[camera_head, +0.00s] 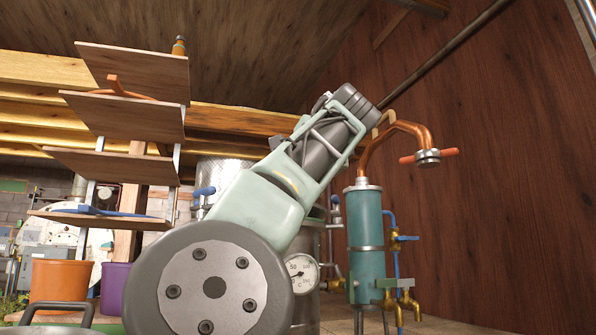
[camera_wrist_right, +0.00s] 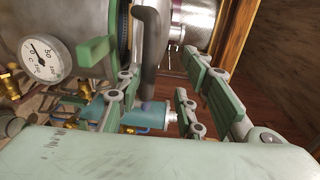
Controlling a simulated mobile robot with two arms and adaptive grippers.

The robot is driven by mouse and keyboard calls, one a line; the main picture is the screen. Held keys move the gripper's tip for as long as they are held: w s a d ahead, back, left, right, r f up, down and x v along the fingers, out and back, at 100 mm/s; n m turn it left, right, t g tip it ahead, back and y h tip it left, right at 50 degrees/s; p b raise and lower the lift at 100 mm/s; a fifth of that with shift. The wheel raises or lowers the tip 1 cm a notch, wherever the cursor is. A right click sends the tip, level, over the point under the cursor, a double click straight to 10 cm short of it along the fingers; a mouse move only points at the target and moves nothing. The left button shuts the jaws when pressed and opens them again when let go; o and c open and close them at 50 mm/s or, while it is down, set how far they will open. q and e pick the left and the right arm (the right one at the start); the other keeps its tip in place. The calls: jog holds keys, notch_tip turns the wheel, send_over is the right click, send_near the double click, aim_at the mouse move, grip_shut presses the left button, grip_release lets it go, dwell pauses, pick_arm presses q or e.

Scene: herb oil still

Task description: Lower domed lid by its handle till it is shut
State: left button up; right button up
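In the right wrist view my right gripper (camera_wrist_right: 150,60) is open, its green finger pads well apart. A dark grey curved bar (camera_wrist_right: 150,40) shows between the fingers, with visible gaps to the pads; it may be the lid's handle, but I cannot be sure. Beside it is the grey still body (camera_wrist_right: 85,20) with a round dial gauge (camera_wrist_right: 47,58). In the head view my arm covers much of the still (camera_head: 308,250), and the gauge (camera_head: 301,272) shows at its edge. I cannot make out the domed lid's shape or angle. My left gripper is not in view.
A teal condenser (camera_head: 366,225) with copper pipe (camera_head: 405,130) and brass taps (camera_head: 400,300) stands right of my arm. Wooden shelves (camera_head: 130,115), an orange pot (camera_head: 65,285) and a purple pot (camera_head: 115,285) are at left. A grey bent handle (camera_head: 57,307) shows at bottom left.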

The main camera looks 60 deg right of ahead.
jog(key=shift+s+r, duration=0.1)
jog(key=v, duration=1.2)
dwell(0.8)
